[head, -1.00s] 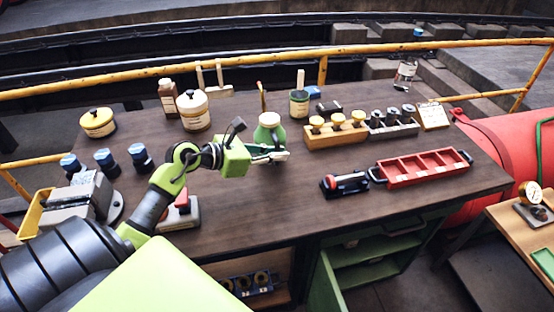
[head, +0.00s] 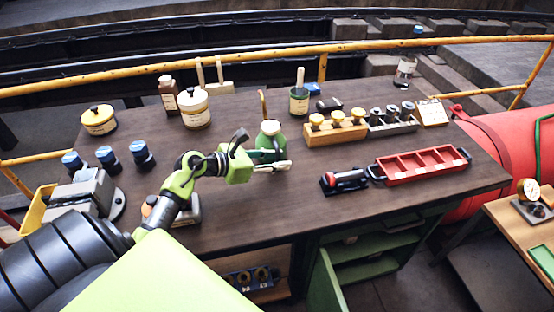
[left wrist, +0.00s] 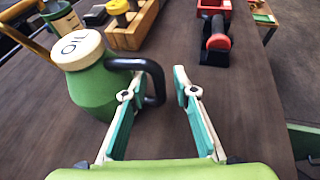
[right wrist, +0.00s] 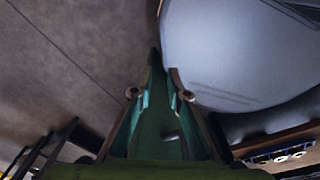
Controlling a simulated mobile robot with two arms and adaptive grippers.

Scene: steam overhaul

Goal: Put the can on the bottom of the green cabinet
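The green oil can (head: 270,138) with a cream lid and black handle stands upright on the table. In the left wrist view the can (left wrist: 92,90) is left of the fingers. My left gripper (head: 278,158) is open in front of it. Its fingertips (left wrist: 160,75) are on either side of the handle's outer bend; contact cannot be told. The green cabinet (head: 375,247) is under the table, its door (head: 325,285) standing open and its shelves visible. My right gripper (right wrist: 161,85) shows only in its wrist view, fingers apart, with a dark green panel between them.
Right of the can are a wooden rack (head: 335,133), a red tray (head: 425,165) and a black-and-red tool (head: 344,182). Jars (head: 194,107) stand behind left. The table's front middle is clear. A pale rounded surface (right wrist: 240,50) is close to my right gripper.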

